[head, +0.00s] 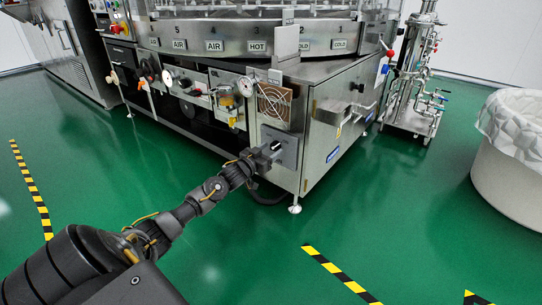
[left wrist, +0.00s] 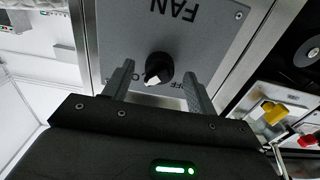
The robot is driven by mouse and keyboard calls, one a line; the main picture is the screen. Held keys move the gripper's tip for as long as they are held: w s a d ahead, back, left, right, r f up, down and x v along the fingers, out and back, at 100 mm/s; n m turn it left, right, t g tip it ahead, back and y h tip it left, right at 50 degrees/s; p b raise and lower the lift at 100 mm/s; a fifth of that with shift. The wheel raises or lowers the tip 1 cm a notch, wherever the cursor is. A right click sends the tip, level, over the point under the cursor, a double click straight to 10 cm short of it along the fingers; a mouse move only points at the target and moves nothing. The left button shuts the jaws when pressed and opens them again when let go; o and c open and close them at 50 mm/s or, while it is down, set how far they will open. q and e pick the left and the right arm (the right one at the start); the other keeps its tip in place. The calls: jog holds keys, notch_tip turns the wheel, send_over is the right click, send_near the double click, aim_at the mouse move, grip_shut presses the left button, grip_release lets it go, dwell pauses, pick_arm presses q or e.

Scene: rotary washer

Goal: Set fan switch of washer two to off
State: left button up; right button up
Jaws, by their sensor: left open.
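The fan switch (left wrist: 158,66) is a black round knob with a white pointer on a grey plate (left wrist: 205,30) marked FAN, which appears upside down in the left wrist view. The pointer's white end is toward the bottom, slightly left. Lettering that looks like OFF is at its lower right, partly hidden by a finger; more lettering at its left is mostly covered. My left gripper (left wrist: 159,75) is open, one finger on each side of the knob, with gaps visible. In the head view my left gripper (head: 271,150) is at the grey plate (head: 291,147) on the washer's corner. My right gripper is not in view.
The washer (head: 335,120) has gauges, valves and a fan grille (head: 274,103) above the plate. A steel pipe stand (head: 415,90) and a white lined bin (head: 515,150) stand at right. The green floor in front is clear, with striped tape (head: 340,273).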

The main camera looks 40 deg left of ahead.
pick_arm(q)
jog(key=shift+w, duration=0.5)
